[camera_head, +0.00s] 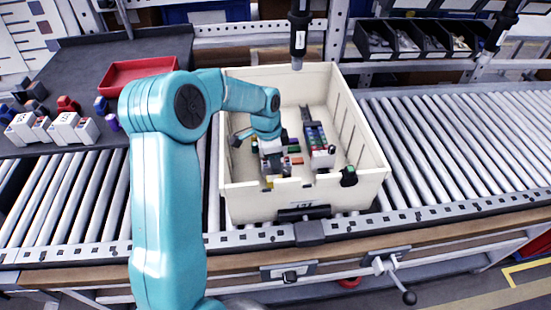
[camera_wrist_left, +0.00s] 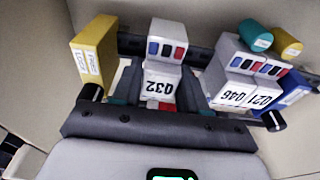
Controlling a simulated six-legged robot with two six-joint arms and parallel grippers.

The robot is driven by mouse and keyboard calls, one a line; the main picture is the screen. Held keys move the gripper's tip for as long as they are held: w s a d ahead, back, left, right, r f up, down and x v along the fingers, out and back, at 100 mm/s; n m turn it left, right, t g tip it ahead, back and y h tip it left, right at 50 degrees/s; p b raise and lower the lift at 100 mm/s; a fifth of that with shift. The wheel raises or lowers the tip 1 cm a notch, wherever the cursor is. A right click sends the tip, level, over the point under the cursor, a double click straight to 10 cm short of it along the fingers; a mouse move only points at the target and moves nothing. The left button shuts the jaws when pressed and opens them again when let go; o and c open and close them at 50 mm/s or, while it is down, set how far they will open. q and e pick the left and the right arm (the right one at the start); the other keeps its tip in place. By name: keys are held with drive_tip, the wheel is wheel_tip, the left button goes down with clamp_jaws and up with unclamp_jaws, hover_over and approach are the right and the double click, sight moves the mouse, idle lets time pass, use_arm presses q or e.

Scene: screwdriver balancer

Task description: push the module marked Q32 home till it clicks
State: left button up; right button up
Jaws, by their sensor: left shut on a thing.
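The module marked Q32 (camera_wrist_left: 162,80) is a light grey block with blue and red windows; its label is upside down in the left wrist view. My left gripper (camera_wrist_left: 155,98) is shut on it, with a finger on each side. A dark rail (camera_wrist_left: 131,43) runs behind the module; I cannot tell whether the module is fully seated on it. In the head view, my left gripper (camera_head: 270,158) reaches down inside the cream bin (camera_head: 354,191), where my own arm partly hides the parts. My right gripper is not in view.
Beside Q32 are a yellow block (camera_wrist_left: 92,52) on the left and two grey modules (camera_wrist_left: 240,82) on the right, near a blue block (camera_wrist_left: 293,88). A tool (camera_head: 298,40) hangs over the bin's back wall. Rollers (camera_head: 440,145) right of the bin are clear.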

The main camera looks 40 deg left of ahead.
use_arm(q)
drive_tip(key=shift+f, duration=0.25)
idle(0.3)
drive_tip(key=o, duration=1.2)
drive_tip(key=shift+o, duration=0.2)
drive_tip(key=shift+r, duration=0.1)
wheel_tip(320, 180, up, 16)
drive_tip(key=s+a, duration=0.1)
drive_tip(key=s, duration=0.1)
drive_tip(key=shift+a, duration=0.35)
wheel_tip(320, 180, up, 12)
drive_tip(key=p, duration=1.1)
